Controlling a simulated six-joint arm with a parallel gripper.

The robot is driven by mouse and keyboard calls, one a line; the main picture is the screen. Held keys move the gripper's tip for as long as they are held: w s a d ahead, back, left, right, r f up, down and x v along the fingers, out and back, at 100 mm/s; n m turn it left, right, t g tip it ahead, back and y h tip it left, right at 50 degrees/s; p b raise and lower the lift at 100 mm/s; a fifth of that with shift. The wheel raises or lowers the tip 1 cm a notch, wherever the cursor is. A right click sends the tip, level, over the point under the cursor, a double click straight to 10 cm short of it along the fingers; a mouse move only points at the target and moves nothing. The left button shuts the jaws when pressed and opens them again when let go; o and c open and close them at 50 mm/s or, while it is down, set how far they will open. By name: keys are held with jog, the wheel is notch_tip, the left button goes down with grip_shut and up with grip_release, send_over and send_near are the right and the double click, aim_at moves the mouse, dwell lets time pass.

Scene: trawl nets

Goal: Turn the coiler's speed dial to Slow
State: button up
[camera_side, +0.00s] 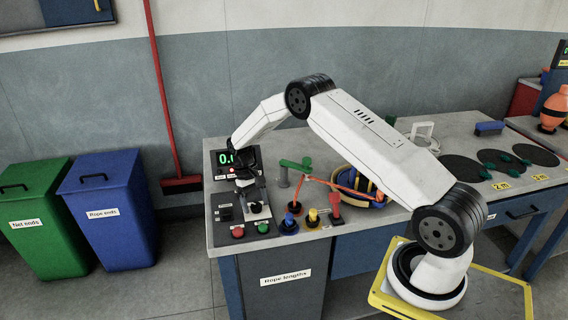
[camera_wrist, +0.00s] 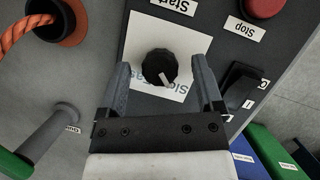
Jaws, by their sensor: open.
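The speed dial (camera_wrist: 160,66) is a round black knob with a white pointer mark, on a white plate (camera_wrist: 143,30). In the wrist view the mark points to the lower right. The plate's lettering appears upside down and partly covered, so I cannot be sure which setting the mark meets. My gripper (camera_wrist: 162,72) is open, one finger on each side of the dial with a gap on both sides. In the side view my gripper (camera_side: 249,190) points down over the coiler's control panel, above the dial (camera_side: 256,207).
A red Stop button (camera_side: 238,232), a green button (camera_side: 263,228) and a black rocker switch (camera_wrist: 241,86) sit close around the dial. A green-handled post (camera_side: 284,178) and an orange rope (camera_wrist: 28,30) are nearby. A lit green display (camera_side: 226,158) stands behind.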

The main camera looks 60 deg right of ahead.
jog(key=v, duration=0.7)
jog(key=shift+r, duration=0.3)
jog(key=shift+a, duration=0.1)
jog(key=s+a+r+n+t+h, duration=0.2)
jog(key=s+a+r+t, duration=0.1)
jog(key=s+a+r, duration=0.45)
jog(key=s+a+n+t, duration=0.2)
jog(key=s+a, duration=0.5)
jog(key=s, duration=0.8)
jog(key=shift+a+t, duration=0.25)
jog(key=shift+t, duration=0.65)
jog(key=shift+w, duration=0.1)
